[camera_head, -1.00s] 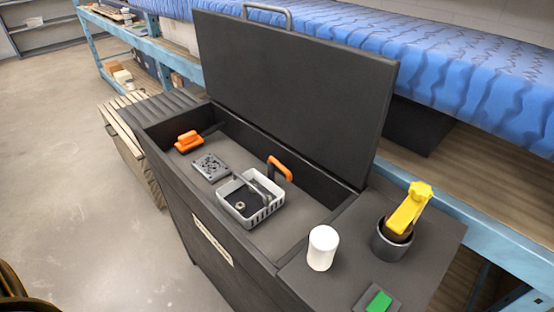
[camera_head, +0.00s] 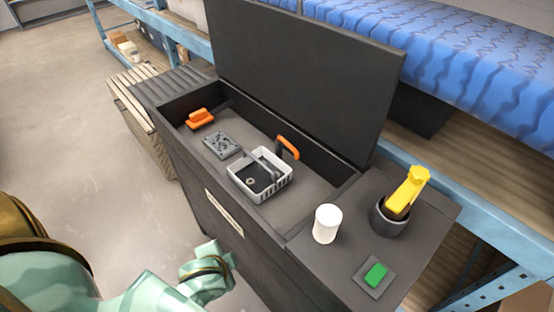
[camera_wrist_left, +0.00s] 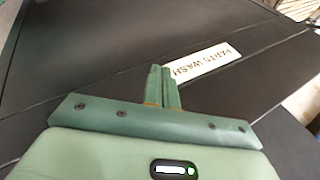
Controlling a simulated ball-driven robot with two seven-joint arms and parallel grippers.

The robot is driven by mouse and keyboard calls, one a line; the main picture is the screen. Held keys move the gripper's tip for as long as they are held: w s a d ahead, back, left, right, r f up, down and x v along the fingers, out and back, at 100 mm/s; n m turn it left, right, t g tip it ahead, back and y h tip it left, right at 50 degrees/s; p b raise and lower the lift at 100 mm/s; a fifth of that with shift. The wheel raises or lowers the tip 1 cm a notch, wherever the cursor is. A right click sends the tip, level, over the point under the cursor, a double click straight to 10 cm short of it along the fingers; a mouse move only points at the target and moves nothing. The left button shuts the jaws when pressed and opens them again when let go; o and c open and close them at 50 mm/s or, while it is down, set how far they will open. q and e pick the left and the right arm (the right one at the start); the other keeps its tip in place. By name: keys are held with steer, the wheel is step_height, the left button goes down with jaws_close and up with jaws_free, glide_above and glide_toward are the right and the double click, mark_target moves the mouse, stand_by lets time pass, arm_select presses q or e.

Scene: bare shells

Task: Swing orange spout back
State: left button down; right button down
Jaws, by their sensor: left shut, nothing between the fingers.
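The orange spout (camera_head: 288,147) sits on a dark upright at the back of the open parts washer's basin, just behind the grey basket (camera_head: 258,178). My left arm is in the lower left of the head view, in front of the washer; its fingertips cannot be made out there. In the left wrist view my left gripper (camera_wrist_left: 163,86) is shut and empty. It points at the washer's dark front panel, by the white label (camera_wrist_left: 203,64). The spout is not in the left wrist view. My right gripper is in neither view.
The washer's raised lid (camera_head: 310,75) stands behind the basin. An orange block-like object (camera_head: 200,119) and a grey perforated plate (camera_head: 220,144) lie in the basin's left. A white cylinder (camera_head: 327,223), a cup (camera_head: 390,217) with a yellow-handled item and a green button (camera_head: 376,272) are on the right shelf.

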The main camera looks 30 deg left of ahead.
mark_target(288, 147)
arm_select(q)
steer(key=w+a+r+m+t+y, duration=0.1)
steer(key=w+a+r+t, duration=0.15)
steer(key=r, duration=0.35)
steer(key=w+a+r+m+t+y, duration=0.1)
steer(key=w+r, duration=0.2)
steer(key=r, duration=0.3)
steer(key=w+r+m+t+h+p, duration=0.1)
steer(key=w+r+m+t+h, duration=0.3)
steer(key=w+r+m+t, duration=0.75)
steer(key=w+a+f+m+g+h, duration=0.25)
steer(key=f+m+g, duration=0.25)
steer(key=m, duration=0.5)
steer(key=w+a+f+m+g+h, duration=0.1)
steer(key=w+f+m+g+h, duration=0.3)
steer(key=m, duration=0.6)
steer(key=b+x, duration=0.1)
steer(key=x, duration=0.2)
steer(key=b+x, duration=0.1)
steer(key=x, duration=0.3)
steer(key=b+x, duration=0.1)
steer(key=x, duration=0.3)
steer(key=shift+s+d+f+b, duration=0.3)
steer(key=shift+s+f+b, duration=0.05)
steer(key=shift+f, duration=0.05)
steer(key=shift+w+d+g, duration=0.3)
steer(key=shift+w+d, duration=0.05)
steer(key=shift+w, duration=0.3)
